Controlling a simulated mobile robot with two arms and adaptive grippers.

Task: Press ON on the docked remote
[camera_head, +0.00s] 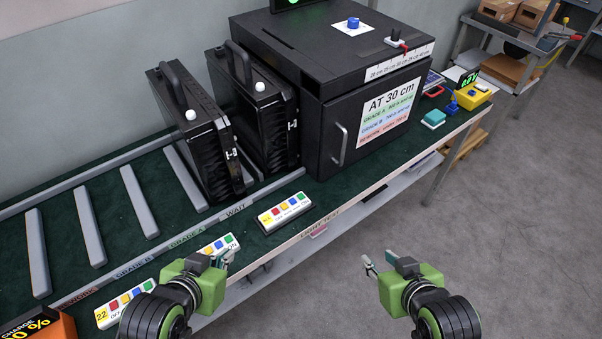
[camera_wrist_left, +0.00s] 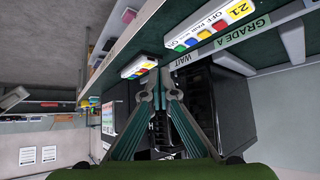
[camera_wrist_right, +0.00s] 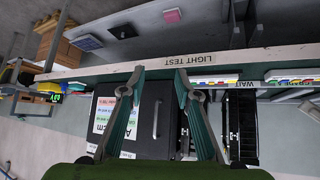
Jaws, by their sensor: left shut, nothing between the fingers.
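A white remote (camera_head: 285,212) with a row of coloured buttons sits in a dark dock at the bench's front edge, before the black box. It also shows in the left wrist view (camera_wrist_left: 139,66), beside my fingertips. Its small print is too small to read surely. My left gripper (camera_head: 226,257) is shut and empty, left of and nearer than this remote in the head view; its fingers also show in the left wrist view (camera_wrist_left: 155,92). My right gripper (camera_head: 376,262) is open and empty, beyond the bench's front edge over the floor; its fingers are apart in the right wrist view (camera_wrist_right: 160,78).
Two similar remotes, one partly behind my left gripper (camera_head: 222,243) and one marked 22 (camera_head: 120,302), lie along the front edge. Two black floodlight housings (camera_head: 195,130) (camera_head: 262,110) stand beside the black test box (camera_head: 335,90).

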